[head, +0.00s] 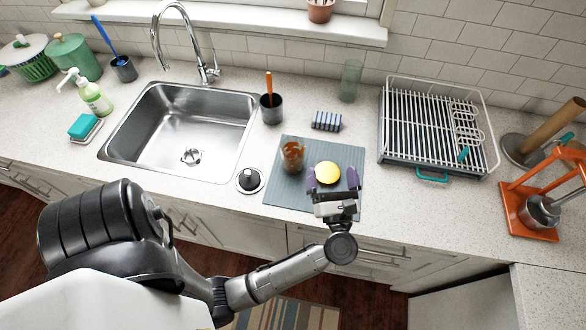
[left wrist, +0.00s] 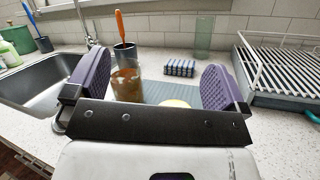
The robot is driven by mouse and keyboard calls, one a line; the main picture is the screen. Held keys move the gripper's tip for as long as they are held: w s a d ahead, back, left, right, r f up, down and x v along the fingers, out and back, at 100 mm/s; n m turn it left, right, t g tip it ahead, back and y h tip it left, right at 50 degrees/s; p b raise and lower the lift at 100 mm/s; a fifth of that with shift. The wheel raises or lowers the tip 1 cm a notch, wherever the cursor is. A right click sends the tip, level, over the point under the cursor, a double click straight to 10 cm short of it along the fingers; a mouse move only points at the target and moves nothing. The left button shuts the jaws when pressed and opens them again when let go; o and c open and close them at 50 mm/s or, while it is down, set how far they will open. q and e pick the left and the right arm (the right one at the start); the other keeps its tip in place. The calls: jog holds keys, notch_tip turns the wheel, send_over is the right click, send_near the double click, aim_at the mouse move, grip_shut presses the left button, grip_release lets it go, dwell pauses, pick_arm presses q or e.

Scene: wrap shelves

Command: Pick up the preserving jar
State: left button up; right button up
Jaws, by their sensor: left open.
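The preserving jar (head: 292,155) looks like the glass jar with orange-brown contents, upright on the grey-blue ribbed mat (head: 285,187). It also shows in the left wrist view (left wrist: 127,84), left of centre between the purple finger pads. My left gripper (head: 331,179) is open, in front and to the right of the jar, apart from it. A round yellow thing (head: 327,171) lies at the gripper's fingers in the head view. In the left wrist view its lower part is hidden by the gripper body. My right gripper is not in view.
Behind the mat stand a dark cup with an orange-handled tool (head: 271,108), a striped sponge (head: 327,121) and a clear glass (head: 350,80). The sink (head: 180,130) is at left, with a black-and-white round stopper (head: 249,180) by its corner. A dish rack (head: 435,130) stands right.

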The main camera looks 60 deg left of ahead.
aim_at(299, 163)
pick_arm(q)
jog(key=f+n+g, duration=0.2)
jog(key=s+f+n+g+h+b, duration=0.1)
jog(key=f+n+g, duration=0.1)
jog(key=f, duration=0.1)
jog(key=s+f+n+g+b, duration=0.1)
jog(key=f+n+g, duration=0.1)
jog(key=f, duration=0.1)
jog(key=shift+s+a+g+h, duration=0.15)
jog(key=shift+g+h, duration=0.15)
jog(key=shift+s+a+f+n+b, duration=0.1)
jog(key=shift+a+f+n+b, duration=0.1)
jog(key=shift+n+b, duration=0.1)
jog(key=a+p, duration=0.1)
jog(key=a, duration=0.7)
jog(key=shift+a+p, duration=0.4)
jog(key=shift+a, duration=2.25)
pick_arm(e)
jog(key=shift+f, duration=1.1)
pick_arm(q)
jog(key=shift+c, duration=0.3)
jog(key=c, duration=1)
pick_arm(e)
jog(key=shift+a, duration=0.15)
